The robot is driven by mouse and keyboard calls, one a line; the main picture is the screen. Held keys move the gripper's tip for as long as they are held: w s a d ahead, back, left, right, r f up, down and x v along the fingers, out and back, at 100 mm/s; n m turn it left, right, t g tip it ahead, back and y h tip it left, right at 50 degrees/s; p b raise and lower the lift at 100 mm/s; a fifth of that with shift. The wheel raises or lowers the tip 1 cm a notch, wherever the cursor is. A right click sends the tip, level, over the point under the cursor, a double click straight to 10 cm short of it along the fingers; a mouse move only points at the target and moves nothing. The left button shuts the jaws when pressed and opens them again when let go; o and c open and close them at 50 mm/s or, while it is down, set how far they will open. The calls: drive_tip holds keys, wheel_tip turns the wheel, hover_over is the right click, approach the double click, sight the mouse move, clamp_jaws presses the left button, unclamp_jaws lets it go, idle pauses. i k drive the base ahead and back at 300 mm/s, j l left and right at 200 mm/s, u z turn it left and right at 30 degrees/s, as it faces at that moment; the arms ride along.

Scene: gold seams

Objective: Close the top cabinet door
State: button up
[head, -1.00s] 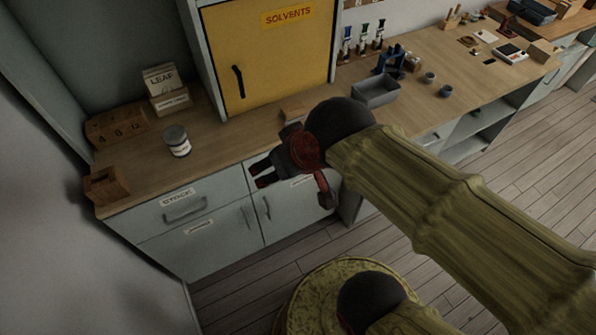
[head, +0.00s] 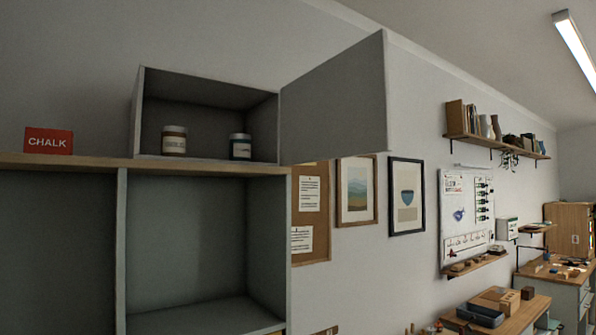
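The top cabinet (head: 205,92) is a small grey box on top of a larger shelf unit, left of centre in the head view. Its door (head: 338,100) is a flat grey panel hinged at the cabinet's right side. The door stands wide open, swung out to the right. My gripper is not in the current view.
Below is a grey shelf unit with open compartments (head: 185,240) and a wooden top edge (head: 60,161). A red CHALK box (head: 48,141) sits on it at left. Framed pictures (head: 406,196) and a wall shelf (head: 495,141) are on the right. A wooden bench (head: 520,322) stands lower right.

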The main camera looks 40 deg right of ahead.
sight(341, 108)
drive_tip(key=l+u, duration=0.15)
drive_tip(key=l, duration=0.4)
drive_tip(key=l+u, duration=0.2)
drive_tip(key=l, duration=0.35)
drive_tip(key=l+u, duration=0.15)
drive_tip(key=l, duration=0.4)
drive_tip(key=k+l+u, duration=0.15)
drive_tip(key=l, duration=0.35)
drive_tip(key=k+l+u, duration=0.2)
drive_tip(key=l, duration=0.35)
drive_tip(key=i, duration=0.1)
